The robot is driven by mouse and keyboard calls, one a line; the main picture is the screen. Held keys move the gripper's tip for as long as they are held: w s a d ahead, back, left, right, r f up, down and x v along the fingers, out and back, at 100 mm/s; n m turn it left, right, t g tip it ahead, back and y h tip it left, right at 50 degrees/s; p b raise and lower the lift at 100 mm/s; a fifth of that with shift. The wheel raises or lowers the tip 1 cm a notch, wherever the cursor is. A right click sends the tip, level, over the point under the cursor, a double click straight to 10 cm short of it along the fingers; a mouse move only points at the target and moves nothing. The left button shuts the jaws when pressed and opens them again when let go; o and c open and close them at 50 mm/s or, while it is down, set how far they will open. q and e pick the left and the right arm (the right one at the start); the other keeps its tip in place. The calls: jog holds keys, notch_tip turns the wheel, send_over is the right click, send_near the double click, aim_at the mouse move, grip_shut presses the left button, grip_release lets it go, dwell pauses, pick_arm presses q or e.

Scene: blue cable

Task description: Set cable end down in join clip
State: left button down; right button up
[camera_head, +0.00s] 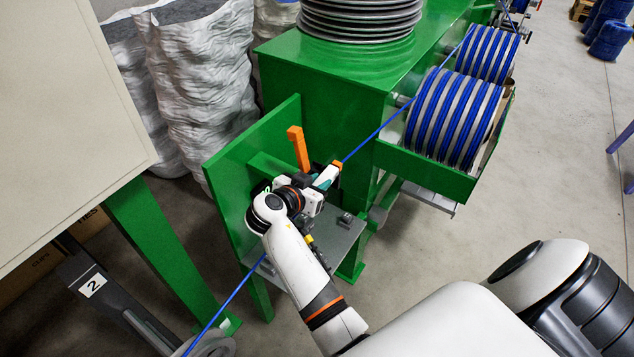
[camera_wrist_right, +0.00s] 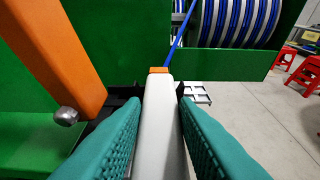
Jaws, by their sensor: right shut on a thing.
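My right gripper (camera_head: 324,180) is at the green stand, over its small metal shelf (camera_head: 338,238). In the right wrist view its two teal fingers (camera_wrist_right: 162,103) are shut on a white cable end (camera_wrist_right: 158,135) with an orange tip. The blue cable (camera_head: 378,128) runs from that orange tip (camera_head: 337,164) up and right to the drums. Black parts (camera_wrist_right: 118,104) lie beside and under the cable end; they may be the join clip, but the fingers hide much of it. I cannot tell whether the cable end touches them. My left gripper is not in view.
An orange lever (camera_head: 298,148) stands upright close left of the gripper. A green upright panel (camera_head: 240,150) rises behind. Blue-striped drums (camera_head: 455,115) sit at right. Another blue cable length (camera_head: 236,291) runs to the lower left.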

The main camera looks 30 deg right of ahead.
jog(key=shift+a, duration=0.2)
jog(key=o, duration=1)
jog(key=shift+r, duration=0.1)
